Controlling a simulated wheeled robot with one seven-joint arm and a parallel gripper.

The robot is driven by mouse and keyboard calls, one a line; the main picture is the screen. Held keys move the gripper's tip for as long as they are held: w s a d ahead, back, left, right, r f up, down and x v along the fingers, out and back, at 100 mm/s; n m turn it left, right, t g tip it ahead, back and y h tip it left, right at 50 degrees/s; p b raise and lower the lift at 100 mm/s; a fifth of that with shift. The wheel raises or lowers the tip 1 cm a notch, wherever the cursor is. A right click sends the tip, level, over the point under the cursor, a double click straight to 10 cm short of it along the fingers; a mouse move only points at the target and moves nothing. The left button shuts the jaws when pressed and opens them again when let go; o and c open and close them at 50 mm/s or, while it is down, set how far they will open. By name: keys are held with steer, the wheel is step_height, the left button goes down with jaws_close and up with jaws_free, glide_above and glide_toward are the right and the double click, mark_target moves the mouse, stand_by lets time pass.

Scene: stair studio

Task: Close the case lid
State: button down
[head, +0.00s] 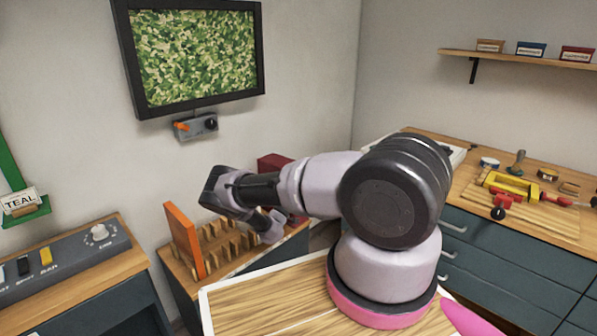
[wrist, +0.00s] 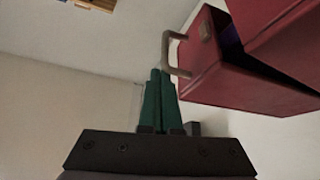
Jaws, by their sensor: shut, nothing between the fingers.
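The dark red case (wrist: 235,75) fills the right side of the wrist view. Its two halves stand apart with a dark gap between them, so the lid is partly open. A pale U-shaped handle (wrist: 174,52) sticks out from its near side. My gripper (wrist: 160,74) has its green fingers together, empty, with the tips close beside the handle; I cannot tell whether they touch. In the head view only part of the dark red case (head: 274,162) shows behind my arm, and my fingers cannot be made out.
An orange upright panel (head: 184,240) and a slotted wooden rack (head: 232,250) are on the low bench beside my arm. A control console (head: 70,262) stands at left. A drawer bench (head: 520,200) with tools is at right. A screen (head: 195,55) hangs on the wall.

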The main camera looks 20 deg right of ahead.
step_height(320, 180, down, 3)
steer(key=shift+r, duration=0.1)
